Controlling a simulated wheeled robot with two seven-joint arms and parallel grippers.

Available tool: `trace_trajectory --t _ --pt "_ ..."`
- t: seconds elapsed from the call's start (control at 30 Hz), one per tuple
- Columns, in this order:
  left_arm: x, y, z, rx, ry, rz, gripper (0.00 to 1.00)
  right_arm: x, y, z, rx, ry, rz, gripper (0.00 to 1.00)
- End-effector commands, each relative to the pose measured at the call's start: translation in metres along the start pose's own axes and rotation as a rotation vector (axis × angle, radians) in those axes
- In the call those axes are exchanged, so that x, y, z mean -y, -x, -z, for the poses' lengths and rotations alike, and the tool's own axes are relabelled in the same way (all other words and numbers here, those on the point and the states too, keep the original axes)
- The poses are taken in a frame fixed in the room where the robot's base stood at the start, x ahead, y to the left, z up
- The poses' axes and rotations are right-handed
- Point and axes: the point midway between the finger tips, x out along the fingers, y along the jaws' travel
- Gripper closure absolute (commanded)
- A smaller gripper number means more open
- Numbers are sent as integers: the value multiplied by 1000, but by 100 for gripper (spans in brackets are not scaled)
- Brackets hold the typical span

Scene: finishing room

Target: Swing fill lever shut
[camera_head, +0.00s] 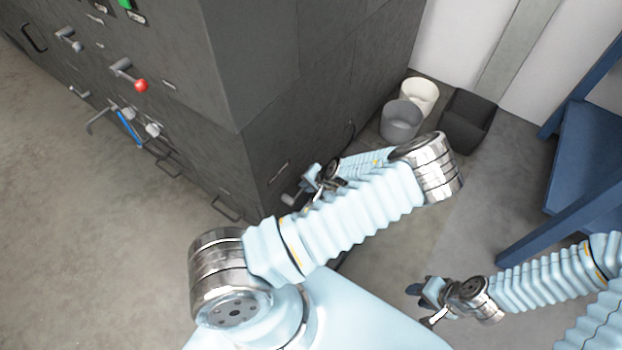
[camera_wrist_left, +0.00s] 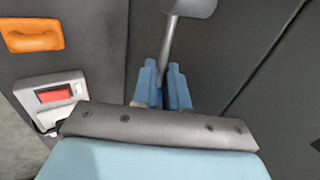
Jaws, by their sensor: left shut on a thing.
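The fill lever (camera_wrist_left: 168,48) is a thin grey rod with a thick grey end piece at the top of the left wrist view. It stands against the dark cabinet side. In the head view its grey end (camera_head: 290,198) shows beside my left gripper (camera_head: 315,181) at the cabinet's side. My left gripper's blue fingers (camera_wrist_left: 162,88) are closed around the lever's rod in the left wrist view. The lever's pivot is hidden. My right gripper (camera_head: 430,301) hangs over the floor at lower right, away from the cabinet; its finger gap is unclear.
The dark cabinet (camera_head: 262,120) carries a red-knobbed lever (camera_head: 139,86), a blue handle (camera_head: 129,128) and several grey handles. An orange pull (camera_wrist_left: 32,36) and a red switch (camera_wrist_left: 55,95) sit left of the fingers. Bins (camera_head: 402,120) and a blue frame (camera_head: 590,135) stand at right.

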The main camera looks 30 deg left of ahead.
Motion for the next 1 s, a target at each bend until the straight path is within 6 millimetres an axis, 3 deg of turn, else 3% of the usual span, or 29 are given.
trace_trajectory --t 0.6,0.63,0.8,1.0 --pt "-3 -3 -2 35 -24 -1 100 0 -1 0 0 0 0 62" --pt "-3 -3 -2 35 -24 -1 85 0 -1 0 0 0 0 62" --pt "-3 -3 -2 35 -24 -1 61 0 -1 0 0 0 0 62" --pt "-2 -3 -2 34 -23 -1 61 0 0 0 0 0 0 62"
